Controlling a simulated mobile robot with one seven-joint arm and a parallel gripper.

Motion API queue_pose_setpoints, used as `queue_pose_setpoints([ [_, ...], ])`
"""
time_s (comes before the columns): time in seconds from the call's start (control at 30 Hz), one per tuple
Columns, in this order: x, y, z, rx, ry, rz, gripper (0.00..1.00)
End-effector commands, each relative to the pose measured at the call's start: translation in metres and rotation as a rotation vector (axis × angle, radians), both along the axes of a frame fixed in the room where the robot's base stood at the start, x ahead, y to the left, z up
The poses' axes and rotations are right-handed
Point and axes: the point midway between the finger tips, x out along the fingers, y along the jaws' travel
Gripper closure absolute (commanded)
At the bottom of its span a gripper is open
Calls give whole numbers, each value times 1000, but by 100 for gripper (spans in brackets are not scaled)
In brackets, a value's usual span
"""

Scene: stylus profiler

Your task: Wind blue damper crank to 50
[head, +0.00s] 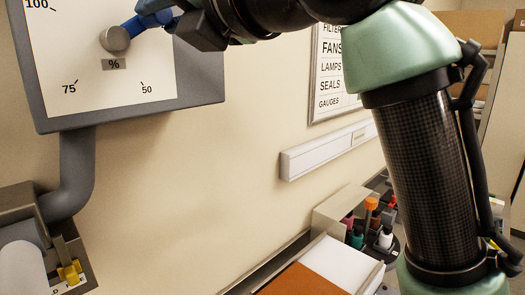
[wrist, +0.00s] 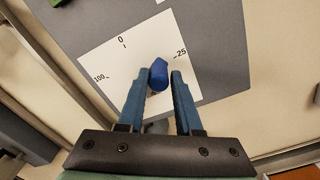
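The white dial plate (head: 115,75) on a grey box shows marks 100, 75 and 50 around a round grey hub (head: 115,38). The blue crank (head: 140,22) runs from the hub to the upper right, away from the 50 mark at lower right. In the wrist view, the blue crank handle (wrist: 158,76) lies between the fingertips of my gripper (wrist: 161,74), with a narrow gap to the right finger. The dial marks 0, 25 and 100 show there too. My gripper is partly cut off at the top of the head view.
A grey pipe (head: 72,175) leaves the box downward to a unit with a yellow lever (head: 70,271). A white wall rail (head: 325,150) and a lettered sign (head: 335,60) are to the right. Below are an orange-and-white surface (head: 310,280) and a rack of coloured bottles (head: 370,225).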

Motion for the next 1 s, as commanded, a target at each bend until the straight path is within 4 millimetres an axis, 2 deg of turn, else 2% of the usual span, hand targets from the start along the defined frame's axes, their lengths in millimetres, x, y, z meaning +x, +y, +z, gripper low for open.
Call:
queue_pose_setpoints([
  [0.23,4,-4,-16,1,1,0,66],
  [0.53,4,-4,-17,0,0,0,66],
  [0.7,4,-3,-32,0,0,0,66],
  [1.0,3,-3,-31,0,0,0,66],
])
